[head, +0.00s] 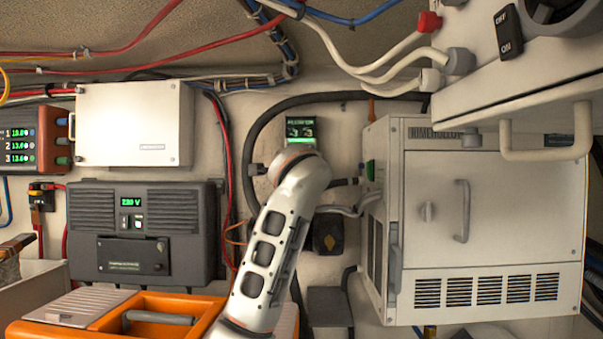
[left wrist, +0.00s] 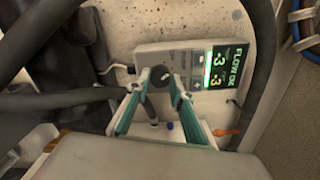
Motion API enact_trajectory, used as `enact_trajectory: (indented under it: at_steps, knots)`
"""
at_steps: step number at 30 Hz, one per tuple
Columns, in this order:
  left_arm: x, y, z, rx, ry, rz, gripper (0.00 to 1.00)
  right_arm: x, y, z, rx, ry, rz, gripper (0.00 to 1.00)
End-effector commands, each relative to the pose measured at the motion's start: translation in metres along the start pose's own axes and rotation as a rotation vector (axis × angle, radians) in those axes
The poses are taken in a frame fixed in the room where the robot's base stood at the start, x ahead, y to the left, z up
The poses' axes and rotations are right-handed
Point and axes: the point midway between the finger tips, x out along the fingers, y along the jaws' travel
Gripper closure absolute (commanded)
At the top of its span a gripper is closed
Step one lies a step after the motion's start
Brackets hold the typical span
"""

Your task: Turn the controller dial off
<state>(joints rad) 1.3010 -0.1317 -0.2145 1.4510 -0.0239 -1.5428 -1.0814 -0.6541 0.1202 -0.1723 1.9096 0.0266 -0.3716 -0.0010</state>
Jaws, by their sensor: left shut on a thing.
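The controller (head: 301,128) is a small wall-mounted box with a lit green display, partly hidden behind my left arm in the head view. In the left wrist view the pale controller (left wrist: 148,54) shows a "FLOW OK" screen (left wrist: 222,66) with green digits. Its dark round dial (left wrist: 160,73) has a light pointer mark and sits left of the screen. My left gripper (left wrist: 160,80) has its two teal-lined fingers on either side of the dial, shut on it. In the head view the arm hides the gripper and dial. My right gripper is not in view.
A white cabinet (head: 510,190) with a handle stands right of the controller. A grey unit (head: 142,262) reading 230 V is on the left wall. Dark hoses and cables (left wrist: 255,80) run close around the controller. An orange toolbox (head: 160,306) is at lower left.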

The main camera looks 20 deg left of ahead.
Motion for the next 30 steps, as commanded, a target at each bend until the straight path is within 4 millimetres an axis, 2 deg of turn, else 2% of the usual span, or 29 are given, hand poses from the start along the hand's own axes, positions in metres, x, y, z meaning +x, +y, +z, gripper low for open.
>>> enact_trajectory:
  at_steps: [15, 30]
  knots:
    - [-0.0006, -0.004, 0.0008, -0.434, 0.002, -0.005, 0.99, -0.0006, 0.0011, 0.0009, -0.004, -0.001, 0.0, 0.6]
    - [-0.0006, -0.0053, 0.0025, -0.591, 0.0, -0.008, 0.99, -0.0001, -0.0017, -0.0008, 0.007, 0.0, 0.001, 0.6]
